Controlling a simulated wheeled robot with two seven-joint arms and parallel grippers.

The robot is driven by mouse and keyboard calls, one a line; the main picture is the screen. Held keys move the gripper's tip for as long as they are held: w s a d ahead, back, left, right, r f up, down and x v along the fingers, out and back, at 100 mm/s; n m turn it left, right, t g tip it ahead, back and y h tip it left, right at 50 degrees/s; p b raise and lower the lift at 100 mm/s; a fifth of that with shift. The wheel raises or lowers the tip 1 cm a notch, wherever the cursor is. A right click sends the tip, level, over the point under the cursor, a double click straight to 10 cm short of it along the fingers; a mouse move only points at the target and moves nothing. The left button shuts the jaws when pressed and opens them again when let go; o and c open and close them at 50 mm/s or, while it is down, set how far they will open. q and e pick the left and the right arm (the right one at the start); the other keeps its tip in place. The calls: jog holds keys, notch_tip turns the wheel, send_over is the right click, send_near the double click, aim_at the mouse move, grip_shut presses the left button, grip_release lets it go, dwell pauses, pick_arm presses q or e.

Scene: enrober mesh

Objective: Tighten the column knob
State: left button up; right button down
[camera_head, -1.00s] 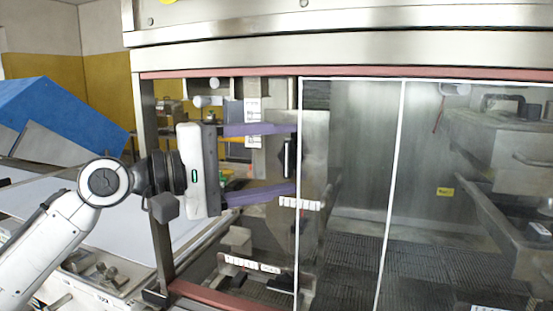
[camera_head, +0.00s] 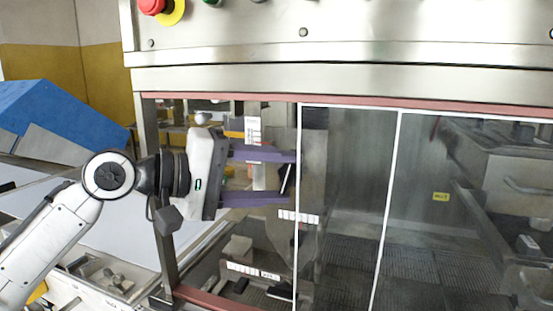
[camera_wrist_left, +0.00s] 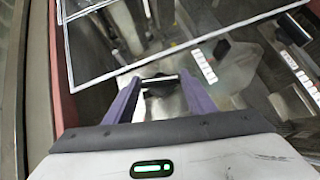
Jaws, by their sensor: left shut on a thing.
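The column knob (camera_head: 286,179) looks like a short, slim bar, dark with a bright edge, in front of the grey metal column plate inside the machine. It stands slanted in the head view. My left gripper (camera_head: 292,177) reaches in from the left through the opening beside the glass, and its two purple fingers are shut on the knob, one above and one below. In the left wrist view the knob (camera_wrist_left: 160,79) spans between the fingertips of my left gripper (camera_wrist_left: 159,82). My right gripper is not in view.
White-edged glass panels (camera_head: 350,200) close off the machine's right part, with their left edge by my fingertips. A red-brown frame (camera_head: 215,298) borders the opening. Scale strips (camera_head: 253,271) lie around the column. A red button (camera_head: 152,6) is on the panel above.

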pick_arm(q)
jog(key=shift+d+r+m+y, duration=0.1)
jog(key=shift+r+m+y, duration=0.1)
jog(key=shift+m+y, duration=1)
jog(key=shift+y, duration=0.3)
jog(key=o, duration=1)
jog(key=shift+o, duration=0.2)
